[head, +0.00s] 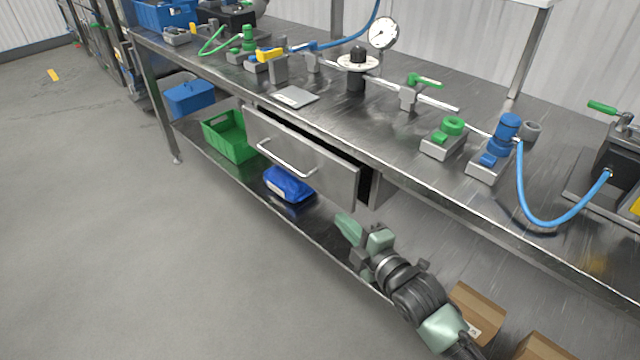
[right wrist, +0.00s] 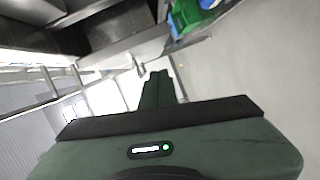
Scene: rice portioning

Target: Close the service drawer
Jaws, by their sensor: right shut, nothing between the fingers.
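The service drawer (head: 320,175) hangs under the steel bench top. It stands partly open, with a dark gap showing behind its front panel and its right side wall visible. A bar handle (head: 285,158) runs along the front. My right gripper (head: 347,224) is just below and in front of the right end of the drawer front, apart from the handle as far as I can tell. Its fingers are shut with nothing between them; they also show in the right wrist view (right wrist: 159,88). My left gripper is not in view.
The bench top (head: 430,185) carries pipes, valves and a gauge (head: 383,33). On the lower shelf are a green crate (head: 229,136), a blue bag (head: 288,184) and cardboard boxes (head: 478,312). A blue bin (head: 189,97) stands farther left. The floor in front is clear.

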